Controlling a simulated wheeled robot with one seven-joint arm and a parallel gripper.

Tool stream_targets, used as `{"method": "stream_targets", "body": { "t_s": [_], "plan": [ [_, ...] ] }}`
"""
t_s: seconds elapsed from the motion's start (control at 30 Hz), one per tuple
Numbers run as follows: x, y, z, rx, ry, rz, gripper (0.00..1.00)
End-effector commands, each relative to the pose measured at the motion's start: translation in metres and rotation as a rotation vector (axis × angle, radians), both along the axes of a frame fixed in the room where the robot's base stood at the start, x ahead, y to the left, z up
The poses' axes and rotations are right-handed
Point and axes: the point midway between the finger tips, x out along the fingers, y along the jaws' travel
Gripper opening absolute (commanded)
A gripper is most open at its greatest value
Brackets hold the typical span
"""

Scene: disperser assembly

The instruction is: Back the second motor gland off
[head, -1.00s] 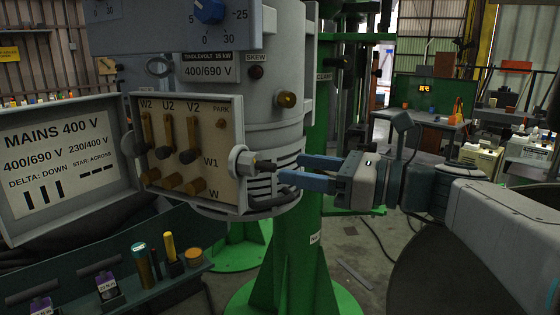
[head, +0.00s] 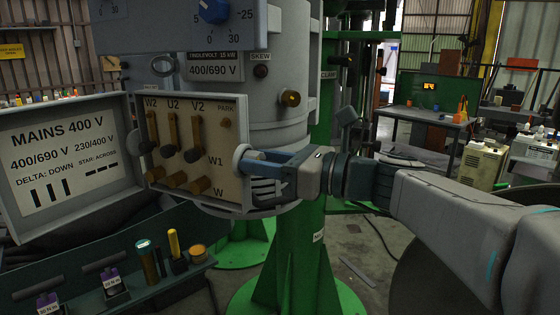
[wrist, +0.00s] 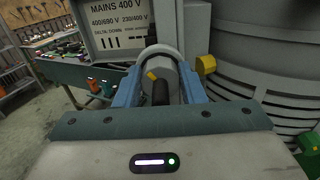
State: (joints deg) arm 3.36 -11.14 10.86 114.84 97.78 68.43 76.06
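The motor's terminal box (head: 206,115) stands open in the head view, with terminals W2, U2, V2, W1 and W on its panel. A round grey gland (head: 240,158) sits on the box's right side. My gripper (head: 250,160) is at this gland from the right, its blue fingers along either side of it. In the wrist view the grey gland (wrist: 163,62) lies between the two fingertips, with a yellow mark and a dark stub pointing toward me. Whether the fingers press on it cannot be seen. The head view hides part of the gland behind the fingers.
A brass fitting (head: 290,98) sticks out of the motor above my gripper; one also shows close to the right finger in the wrist view (wrist: 206,64). The open lid (head: 62,160) hangs left. A tool tray (head: 140,300) lies below. A green column (head: 305,240) stands behind.

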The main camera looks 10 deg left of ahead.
Motion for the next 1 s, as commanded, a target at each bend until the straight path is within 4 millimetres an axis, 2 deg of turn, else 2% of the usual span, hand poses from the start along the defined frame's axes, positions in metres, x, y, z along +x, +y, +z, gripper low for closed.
{"method": "stream_targets", "body": {
  "t_s": [0.27, 0.47, 1.0],
  "plan": [
    [0.0003, -0.0005, -0.0009, -0.005, -0.017, -0.002, 0.14],
    [0.0000, -0.0004, -0.0028, -0.026, -0.094, -0.002, 0.14],
    [-0.0024, 0.0005, -0.0062, -0.150, -0.549, -0.002, 0.14]
  ]
}}
